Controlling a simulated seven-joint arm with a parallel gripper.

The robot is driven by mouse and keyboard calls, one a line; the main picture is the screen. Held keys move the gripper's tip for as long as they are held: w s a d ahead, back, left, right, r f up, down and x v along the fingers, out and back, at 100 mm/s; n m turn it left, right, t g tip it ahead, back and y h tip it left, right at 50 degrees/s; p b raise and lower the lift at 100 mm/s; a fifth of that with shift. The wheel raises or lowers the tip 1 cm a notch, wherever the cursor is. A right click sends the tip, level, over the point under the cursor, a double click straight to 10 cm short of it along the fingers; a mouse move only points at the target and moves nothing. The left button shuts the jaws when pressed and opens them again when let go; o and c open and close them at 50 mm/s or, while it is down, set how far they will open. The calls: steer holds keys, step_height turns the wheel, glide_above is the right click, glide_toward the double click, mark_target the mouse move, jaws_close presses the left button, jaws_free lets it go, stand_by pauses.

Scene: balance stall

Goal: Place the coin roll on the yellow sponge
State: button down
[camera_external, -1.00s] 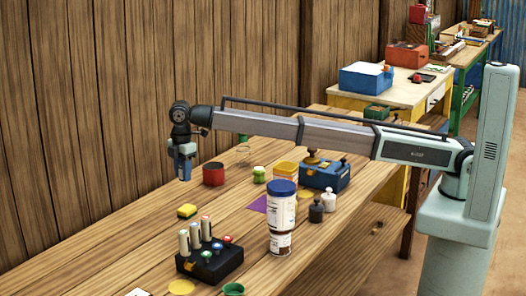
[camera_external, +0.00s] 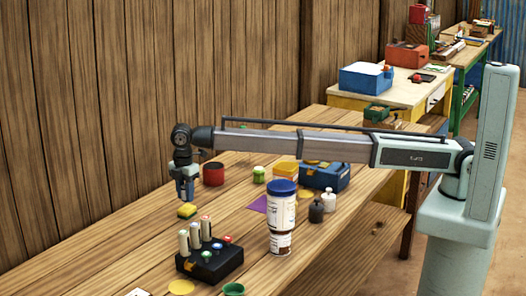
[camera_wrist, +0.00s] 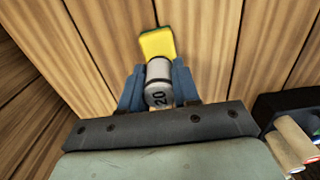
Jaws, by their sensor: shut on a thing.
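My gripper (camera_external: 187,193) points down and is shut on a pale coin roll marked "20", which shows between the blue fingers in the wrist view (camera_wrist: 158,88). In the external view the roll is hard to make out between the fingers. The yellow sponge (camera_external: 187,210), with a dark underside or edge, lies on the wooden table just below the fingertips. In the wrist view the sponge (camera_wrist: 157,42) shows just beyond the roll, which overlaps its near edge. I cannot tell whether the roll touches the sponge.
A black block (camera_external: 210,262) with several upright rolls and coloured knobs stands in front of the sponge. A red pot (camera_external: 213,174) is behind to the right. A tall blue-lidded container (camera_external: 282,215) stands further right. The table left of the sponge is clear.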

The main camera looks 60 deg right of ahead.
steer(key=shift+f, duration=1.15)
steer(key=shift+f, duration=0.15)
steer(key=c, duration=0.8)
jaws_free()
step_height(320, 180, up, 12)
steer(key=shift+r, duration=0.15)
